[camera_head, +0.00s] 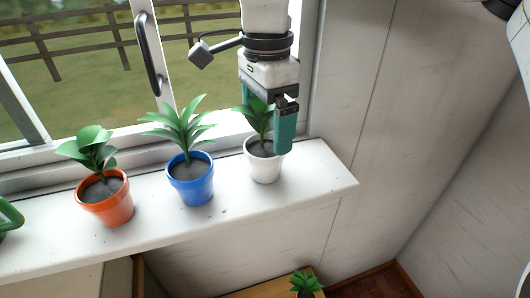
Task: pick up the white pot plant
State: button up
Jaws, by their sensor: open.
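The white pot plant (264,167) stands upright near the right end of the white window sill (322,172). Its green leaves are partly hidden by my gripper. My gripper (266,135) points down from above with its teal fingers at the plant. The right finger reaches down beside the pot's upper right rim, and the left finger is largely hidden behind the leaves. My gripper is open. I cannot tell whether a finger touches the pot or leaves.
A blue pot plant (191,185) and an orange pot plant (106,205) stand left on the sill. A green object (8,218) is at the left edge. The window handle (150,55) is behind. Below, a small plant (305,284) sits on a wooden surface.

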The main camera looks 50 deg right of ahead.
aim_at(266, 144)
jog(key=shift+d+f+p, duration=0.1)
jog(key=shift+f+p, duration=0.3)
jog(key=shift+f, duration=1.5)
jog(key=shift+c, duration=0.4)
jog(key=shift+w, duration=0.1)
jog(key=c, duration=1.1)
